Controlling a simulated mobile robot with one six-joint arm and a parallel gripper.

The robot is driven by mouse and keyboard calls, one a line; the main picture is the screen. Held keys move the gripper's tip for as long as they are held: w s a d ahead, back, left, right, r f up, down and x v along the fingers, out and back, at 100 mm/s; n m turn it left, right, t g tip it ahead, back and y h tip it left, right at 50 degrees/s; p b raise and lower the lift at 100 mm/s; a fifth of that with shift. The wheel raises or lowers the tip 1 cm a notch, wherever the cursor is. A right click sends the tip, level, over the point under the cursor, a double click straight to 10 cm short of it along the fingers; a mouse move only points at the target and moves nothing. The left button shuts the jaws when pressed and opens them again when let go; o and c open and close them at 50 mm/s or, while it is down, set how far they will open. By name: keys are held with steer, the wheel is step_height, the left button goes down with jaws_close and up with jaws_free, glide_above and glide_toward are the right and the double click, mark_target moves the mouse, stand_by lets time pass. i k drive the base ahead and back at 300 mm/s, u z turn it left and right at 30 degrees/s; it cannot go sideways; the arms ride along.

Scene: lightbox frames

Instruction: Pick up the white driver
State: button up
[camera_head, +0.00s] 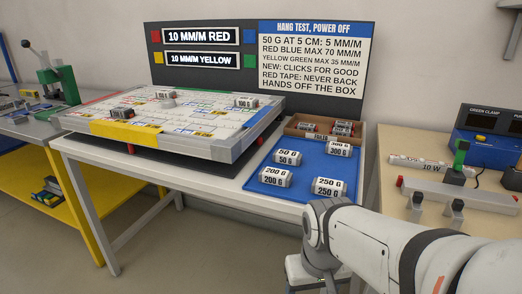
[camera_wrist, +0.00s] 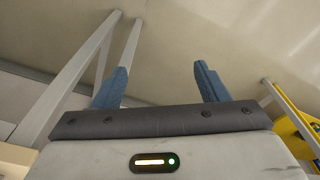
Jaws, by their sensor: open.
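A white bar marked "10 W" (camera_head: 430,167), which looks like the white driver, lies on the wooden bench (camera_head: 395,145) at the right in the head view. A green-handled clamp (camera_head: 460,158) stands at its right part and hides some of it. My gripper (camera_wrist: 162,83) shows in the wrist view with its two blue fingers wide apart and nothing between them. It faces bare floor and table legs, away from the bar.
A grey bar with red ends (camera_head: 455,193) lies in front of the white bar. A blue "GREEN CLAMP" box (camera_head: 487,145) stands behind. A blue tray (camera_head: 305,175) holds several weights. A tilted board (camera_head: 180,147) fills the middle table. Floor between tables is clear.

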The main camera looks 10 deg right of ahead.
mark_target(289, 158)
steer(key=z, duration=3.2)
steer(key=k, duration=2.25)
steer(key=u, duration=1.55)
steer(key=i, duration=1)
steer(key=u, duration=0.05)
